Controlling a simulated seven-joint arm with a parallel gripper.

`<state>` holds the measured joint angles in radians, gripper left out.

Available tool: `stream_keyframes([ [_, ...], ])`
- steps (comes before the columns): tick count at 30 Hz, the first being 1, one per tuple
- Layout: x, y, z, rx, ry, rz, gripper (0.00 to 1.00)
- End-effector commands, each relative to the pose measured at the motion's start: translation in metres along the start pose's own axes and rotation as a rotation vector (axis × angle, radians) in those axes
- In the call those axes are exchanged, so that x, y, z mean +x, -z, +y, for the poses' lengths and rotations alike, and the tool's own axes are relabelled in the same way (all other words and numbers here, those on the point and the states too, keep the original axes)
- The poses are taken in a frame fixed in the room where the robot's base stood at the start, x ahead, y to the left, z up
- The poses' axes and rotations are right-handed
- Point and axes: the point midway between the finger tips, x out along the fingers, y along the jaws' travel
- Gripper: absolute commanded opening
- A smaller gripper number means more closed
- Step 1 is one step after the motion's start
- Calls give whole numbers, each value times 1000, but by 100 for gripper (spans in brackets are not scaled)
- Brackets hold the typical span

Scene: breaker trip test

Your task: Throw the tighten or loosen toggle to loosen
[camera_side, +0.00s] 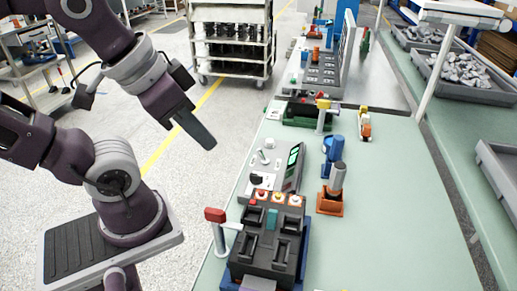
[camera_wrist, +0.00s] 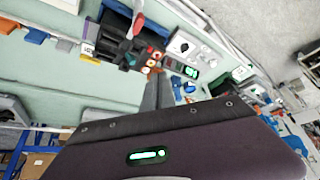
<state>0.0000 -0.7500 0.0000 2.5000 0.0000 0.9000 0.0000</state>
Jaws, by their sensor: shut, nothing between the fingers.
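My gripper (camera_side: 207,143) is shut and empty in the side view, hanging in the air left of the bench, apart from everything. A light grey control panel (camera_side: 259,183) with small knobs or switches and a lit green display (camera_side: 294,156) stands on the bench to its lower right. It seems to show in the wrist view too, as a pale panel (camera_wrist: 186,46) with a dial. I cannot tell which small control is the tighten or loosen toggle, nor its position; labels are too small to read.
In front of the panel is a black box (camera_side: 262,250) with several handles, colored buttons and a red-topped lever (camera_side: 215,216). Blue (camera_side: 332,148) and orange (camera_side: 330,203) fixtures stand to the right. The green bench top (camera_side: 400,220) is clear farther right.

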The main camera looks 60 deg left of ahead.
Motion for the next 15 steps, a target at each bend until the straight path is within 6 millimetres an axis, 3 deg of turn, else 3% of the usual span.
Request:
stream_keyframes([
  [2, 0, 0, 0, 0, 0, 0, 4],
  [5, 4, 6, 1, -60, -33, -36, 24],
  [6, 8, 12, 3, -133, -66, -79, 31],
  [8, 22, 26, 4, -301, -113, -178, 35],
  [11, 63, 52, 0, -670, -107, -372, 35],
  [15, 142, 72, -24, -1165, 131, -518, 35],
])
